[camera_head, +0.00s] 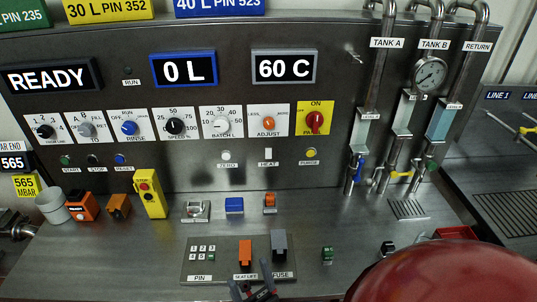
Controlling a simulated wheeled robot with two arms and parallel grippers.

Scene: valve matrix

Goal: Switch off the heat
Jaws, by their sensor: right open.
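The heat switch (268,154) is a small white upright switch on the metal front panel, with a HEAT label (268,164) just below it. I cannot tell its position from here. The temperature display (284,67) above it reads 60 C. My right gripper (252,287) is at the bottom centre of the head view, open, with dark fingers. It is low over the front of the desk, near the orange and grey covers, well below and apart from the heat switch. No object shows between its fingers. My left gripper is not in view.
A row of knobs, including a red ON knob (314,121), sits above the switch. A white zero button (226,156) and yellow purge button (311,153) flank it. A blue block (234,205) and orange switch (270,202) stand on the desk below. Pipes (400,110) rise at right.

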